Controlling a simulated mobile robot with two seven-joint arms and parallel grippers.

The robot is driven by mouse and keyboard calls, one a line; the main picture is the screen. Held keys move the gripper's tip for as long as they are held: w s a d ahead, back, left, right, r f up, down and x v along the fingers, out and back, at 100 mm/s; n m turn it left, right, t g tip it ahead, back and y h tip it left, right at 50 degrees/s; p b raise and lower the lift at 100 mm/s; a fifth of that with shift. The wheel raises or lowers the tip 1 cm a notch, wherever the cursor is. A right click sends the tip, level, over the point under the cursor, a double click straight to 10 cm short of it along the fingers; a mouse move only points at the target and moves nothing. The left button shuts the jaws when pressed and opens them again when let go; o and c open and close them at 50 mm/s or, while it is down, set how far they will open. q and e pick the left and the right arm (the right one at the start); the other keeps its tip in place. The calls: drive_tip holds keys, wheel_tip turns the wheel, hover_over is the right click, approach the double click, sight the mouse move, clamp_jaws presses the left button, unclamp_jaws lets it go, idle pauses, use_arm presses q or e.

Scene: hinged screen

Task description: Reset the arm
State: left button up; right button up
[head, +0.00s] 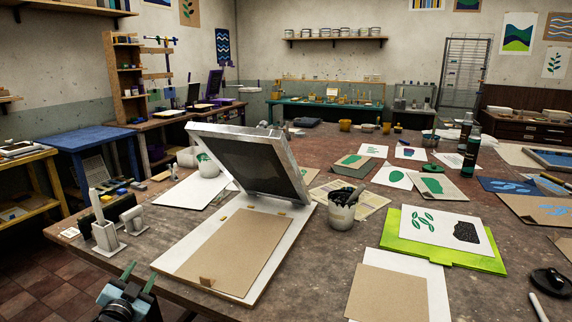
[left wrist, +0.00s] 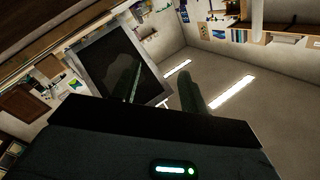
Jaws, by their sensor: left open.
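The hinged screen (head: 250,165) stands raised and tilted over its white base board (head: 178,262), with a dark mesh in a pale frame. A brown sheet (head: 225,248) lies flat on the base board. My left gripper (head: 141,274) is low at the table's near left edge, left of the base board and apart from it. Its two fingers are spread, with nothing seen between them. In the left wrist view the screen (left wrist: 110,65) shows tilted beyond the left gripper (left wrist: 162,88). My right gripper is in neither view.
A grey holder (head: 105,236) stands near the table's left edge, close to my left gripper. A cup of dark tools (head: 342,210) stands right of the base board. A green board (head: 405,250) with a printed sheet lies farther right.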

use_arm(q)
drive_tip(key=s+d+f+n+g, duration=0.2)
drive_tip(key=s+d+f+g, duration=0.15)
drive_tip(key=s+f, duration=0.6)
drive_tip(key=s+d+f+n+g, duration=0.25)
drive_tip(key=s+d+f, duration=0.25)
drive_tip(key=s+f, duration=0.5)
drive_tip(key=s+d+f+g, duration=0.1)
drive_tip(key=s+d+f, duration=0.1)
drive_tip(key=s, duration=0.7)
drive_tip(key=s+d+f+g+h, duration=0.1)
drive_tip(key=s+d+f, duration=0.1)
drive_tip(key=s, duration=0.7)
drive_tip(key=s+d+f+g+h, duration=0.1)
drive_tip(key=s+d, duration=0.3)
drive_tip(key=s, duration=0.4)
drive_tip(key=shift+s+d+f+n+g, duration=0.3)
drive_tip(key=shift+s+f+n, duration=0.1)
drive_tip(key=shift+f, duration=0.15)
